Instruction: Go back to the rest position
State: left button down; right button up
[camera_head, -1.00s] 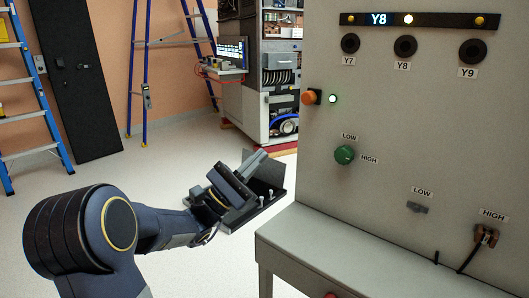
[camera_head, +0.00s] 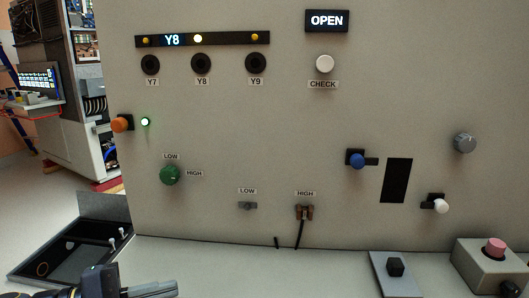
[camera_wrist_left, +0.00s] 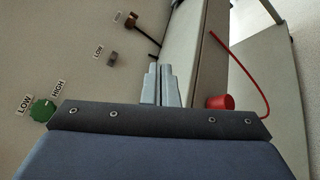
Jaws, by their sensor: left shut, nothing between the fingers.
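My left gripper (camera_head: 172,289) is low at the left of the head view, in front of the panel's ledge (camera_head: 230,262). Its two grey fingers are shut together with nothing between them, as the left wrist view also shows (camera_wrist_left: 158,72). The grey control panel (camera_head: 290,140) fills most of the head view. The fingers appear clear of its knobs and plugs. The green knob (camera_head: 170,175) stands above the gripper on the panel face; it also shows in the left wrist view (camera_wrist_left: 42,111). My right gripper is not seen.
A black open tray (camera_head: 30,262) is at the lower left. A black cable hangs from the HIGH socket (camera_head: 304,212). A black-knobbed block (camera_head: 396,267) and a pink-button box (camera_head: 494,249) stand on the ledge at right. A red cylinder (camera_wrist_left: 221,102) shows in the left wrist view.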

pick_arm(q)
jog(key=s+a+f+m+g+y, duration=0.2)
jog(key=s+a+f+m+y, duration=0.1)
jog(key=s+f+m+y, duration=1)
notch_tip(320, 180, up, 25)
jog(key=w+n+h+p, duration=0.1)
jog(key=n+p, duration=0.2)
jog(key=p, duration=2.4)
jog(key=shift+w+a+r+h, duration=0.15)
jog(key=shift+w+a+h, duration=0.05)
jog(key=shift+w+h, duration=0.15)
